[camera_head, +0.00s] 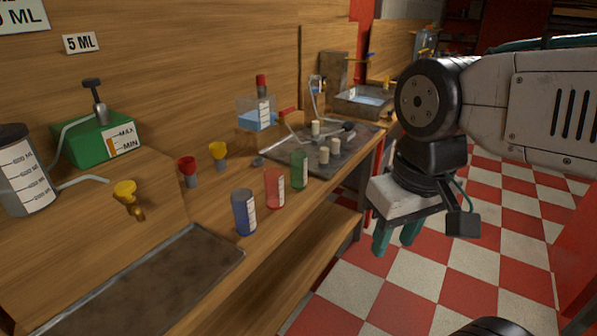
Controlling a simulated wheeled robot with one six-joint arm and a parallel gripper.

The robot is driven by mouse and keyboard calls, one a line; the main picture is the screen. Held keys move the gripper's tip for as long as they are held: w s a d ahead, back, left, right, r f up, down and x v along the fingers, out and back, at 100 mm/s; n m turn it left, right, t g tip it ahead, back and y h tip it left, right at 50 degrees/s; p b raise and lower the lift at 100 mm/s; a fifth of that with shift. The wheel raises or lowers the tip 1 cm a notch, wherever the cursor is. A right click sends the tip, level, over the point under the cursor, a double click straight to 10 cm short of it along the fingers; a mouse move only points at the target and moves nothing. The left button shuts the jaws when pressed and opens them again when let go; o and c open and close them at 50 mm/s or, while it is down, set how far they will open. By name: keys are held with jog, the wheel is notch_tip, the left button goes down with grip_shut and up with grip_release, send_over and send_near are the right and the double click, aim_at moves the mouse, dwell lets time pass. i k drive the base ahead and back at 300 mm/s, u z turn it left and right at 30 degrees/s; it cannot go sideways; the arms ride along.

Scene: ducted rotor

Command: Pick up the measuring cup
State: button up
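Three cups with white graduated labels stand upright in a row on the wooden bench: a blue cup (244,213), a red cup (275,188) and a green cup (299,169). A larger grey graduated container (24,172) stands at the far left. I cannot tell which of these the task calls the measuring cup. My gripper (396,243) hangs over the floor to the right of the bench, pointing down, apart from all the cups. Its two green fingers show with a gap between them, and nothing is seen between them.
The wooden bench (205,225) has a sunken metal tray (150,285) at the front. Red and yellow valves (218,150) and a green box (95,140) line the back. A dark plate (345,165) with several pale cylinders lies beyond the cups. The checkered floor (420,285) is clear.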

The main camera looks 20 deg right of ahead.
aim_at(274, 177)
jog(key=z, duration=0.55)
jog(key=k, duration=1.25)
jog(key=u, duration=0.25)
jog(key=i, duration=1.65)
jog(key=z, duration=0.8)
